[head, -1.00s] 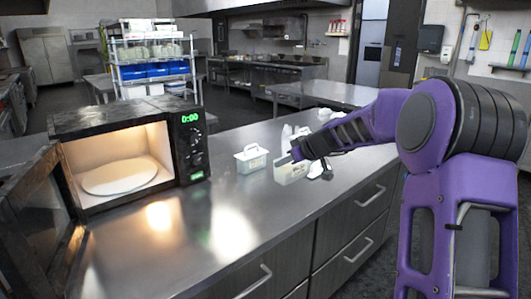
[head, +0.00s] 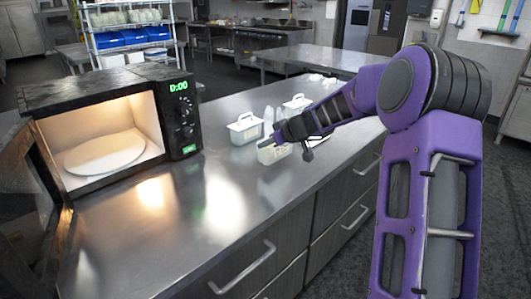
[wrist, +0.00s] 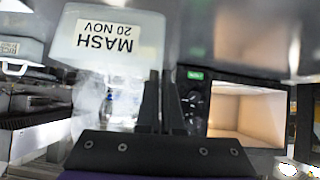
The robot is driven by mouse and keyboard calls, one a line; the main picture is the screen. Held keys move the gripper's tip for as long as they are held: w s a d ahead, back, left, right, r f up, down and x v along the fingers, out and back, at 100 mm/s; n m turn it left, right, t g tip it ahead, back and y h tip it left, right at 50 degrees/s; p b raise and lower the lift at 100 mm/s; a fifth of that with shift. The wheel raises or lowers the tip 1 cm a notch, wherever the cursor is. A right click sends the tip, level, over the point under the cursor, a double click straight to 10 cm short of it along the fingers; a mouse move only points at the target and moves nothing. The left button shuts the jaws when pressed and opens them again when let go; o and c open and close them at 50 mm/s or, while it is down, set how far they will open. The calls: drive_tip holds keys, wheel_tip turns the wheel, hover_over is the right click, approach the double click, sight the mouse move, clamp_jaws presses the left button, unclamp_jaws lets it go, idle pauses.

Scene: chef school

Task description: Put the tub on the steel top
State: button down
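A pale tub (head: 273,152) with an off-white body is at my gripper (head: 296,130), over the near side of the steel counter top (head: 225,195). In the wrist view, upside down, the tub (wrist: 112,45) carries a white label reading "MASH 20 NOV". The dark fingers (wrist: 162,100) stand close together at its edge and seem closed on it; the exact grip point is hard to see. Whether its base touches the steel is not clear. A similar handled tub (head: 246,128) stands just behind it, and another tub (head: 297,104) stands farther back.
A lit microwave (head: 182,115) with its door open stands at the left of the counter. Clear bottles (head: 268,117) stand among the tubs. The steel between the microwave and the front edge is free. A rack with blue bins (head: 132,37) is behind.

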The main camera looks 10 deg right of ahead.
sight(263, 154)
wheel_tip(263, 154, down, 3)
drive_tip(key=shift+f, duration=0.2)
drive_tip(key=c, duration=1.1)
unclamp_jaws()
drive_tip(key=b+v, duration=0.1)
drive_tip(key=v, duration=1.1)
drive_tip(key=shift+a, duration=0.1)
